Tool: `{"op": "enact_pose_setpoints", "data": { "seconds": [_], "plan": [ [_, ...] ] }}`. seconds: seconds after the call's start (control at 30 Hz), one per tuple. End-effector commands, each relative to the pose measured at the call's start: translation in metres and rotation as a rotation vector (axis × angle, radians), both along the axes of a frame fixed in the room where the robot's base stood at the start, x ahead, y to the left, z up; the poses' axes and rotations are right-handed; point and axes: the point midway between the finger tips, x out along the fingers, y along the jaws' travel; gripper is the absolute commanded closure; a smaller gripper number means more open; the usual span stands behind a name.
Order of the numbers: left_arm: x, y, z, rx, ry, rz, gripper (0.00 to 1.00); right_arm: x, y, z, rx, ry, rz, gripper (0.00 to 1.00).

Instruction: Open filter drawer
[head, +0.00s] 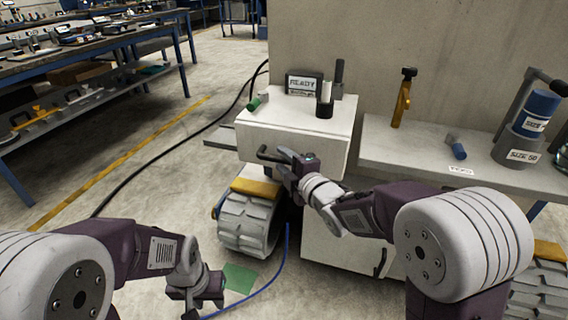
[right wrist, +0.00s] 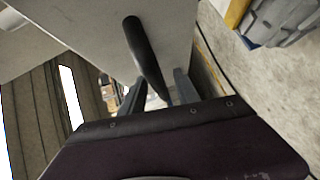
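The white cabinet unit (head: 330,125) stands against the wall, with a dark bar handle (head: 268,154) on its front face, which looks like the drawer front. The handle also shows in the right wrist view (right wrist: 146,52). No open gap around this front is visible. My right gripper (head: 287,160) is at the handle; in the right wrist view its two fingers (right wrist: 158,92) are apart, with the handle's near end between them. I cannot tell whether they touch it. My left gripper (head: 205,296) hangs low at the left, away from the cabinet, its fingers unclear.
A sign reading READY (head: 303,84), a black cylinder holder (head: 325,98) and a green-ended tool (head: 257,102) are on top of the cabinet. A shelf at the right holds a blue cylinder (head: 538,110) and a yellow tool (head: 401,100). Open floor lies left.

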Motion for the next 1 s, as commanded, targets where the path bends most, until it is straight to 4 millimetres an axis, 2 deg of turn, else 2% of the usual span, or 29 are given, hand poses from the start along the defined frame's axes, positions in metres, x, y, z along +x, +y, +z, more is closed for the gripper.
{"op": "enact_pose_setpoints", "data": {
  "seconds": [0.13,0.17,0.27,0.3,1.0],
  "plan": [
    [0.0001,0.0,0.0004,0.0,0.0,0.0,0.64,-0.0001,-0.0001,0.0003,0.0,0.0,0.0,0.62],
    [0.0001,0.0,0.0004,0.0,0.0,0.0,0.64,-0.0002,-0.0002,0.0003,0.0,0.0,0.0,0.68],
    [0.0001,0.0,0.0004,0.0,0.0,0.0,0.64,-0.0003,-0.0003,0.0003,0.0,0.0,0.0,0.95],
    [0.0001,0.0,0.0004,0.0,0.0,0.0,0.64,-0.0003,-0.0003,0.0003,0.0,0.0,0.0,1.0],
    [0.0001,0.0,0.0003,0.0,0.0,0.0,0.64,-0.0004,-0.0005,0.0001,0.0,0.001,0.0,1.0]
  ]
}}
